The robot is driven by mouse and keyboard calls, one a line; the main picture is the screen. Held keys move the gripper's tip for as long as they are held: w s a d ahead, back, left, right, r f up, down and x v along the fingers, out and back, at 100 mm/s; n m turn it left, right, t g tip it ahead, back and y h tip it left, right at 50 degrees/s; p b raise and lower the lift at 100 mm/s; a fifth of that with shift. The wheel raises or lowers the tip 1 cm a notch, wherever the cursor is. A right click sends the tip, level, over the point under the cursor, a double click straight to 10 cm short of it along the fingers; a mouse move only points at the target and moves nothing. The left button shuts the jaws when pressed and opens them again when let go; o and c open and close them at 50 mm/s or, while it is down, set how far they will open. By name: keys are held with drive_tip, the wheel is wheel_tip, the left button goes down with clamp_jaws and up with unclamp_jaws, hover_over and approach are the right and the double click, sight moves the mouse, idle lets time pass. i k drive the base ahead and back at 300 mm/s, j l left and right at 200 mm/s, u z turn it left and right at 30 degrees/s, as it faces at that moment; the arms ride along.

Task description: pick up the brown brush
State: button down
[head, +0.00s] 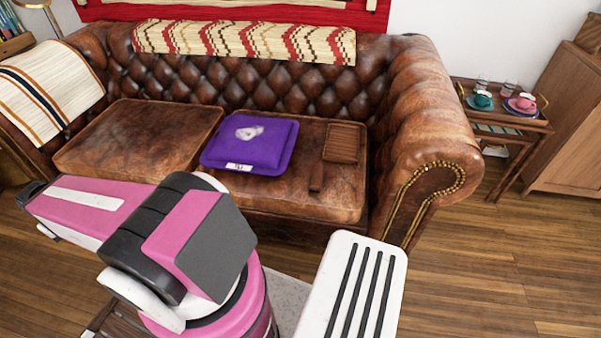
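A flat brown slatted piece (342,143) lies on the right seat cushion of the leather sofa. A small narrow reddish-brown piece (316,178) lies just in front of it, close to the cushion's front edge. One of these may be the brown brush; bristles cannot be made out, and I cannot tell whether the two are joined. My pink, black and white arm is in the foreground, in front of the sofa and apart from both pieces. My gripper's fingers do not show.
A purple cushion-like item (250,143) lies left of the brown pieces. The sofa's rolled right arm (425,130) rises beside them. A side table (508,119) with cups stands at the right. Wooden floor (490,260) is clear at the front right.

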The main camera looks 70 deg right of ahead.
sight(317, 178)
drive_tip(key=k+j, duration=0.2)
drive_tip(key=k, duration=0.25)
drive_tip(key=k+j+z, duration=0.1)
drive_tip(key=k, duration=0.35)
drive_tip(key=k+j, duration=0.25)
drive_tip(key=k, duration=0.2)
drive_tip(key=k+z, duration=0.15)
drive_tip(key=z, duration=1.9)
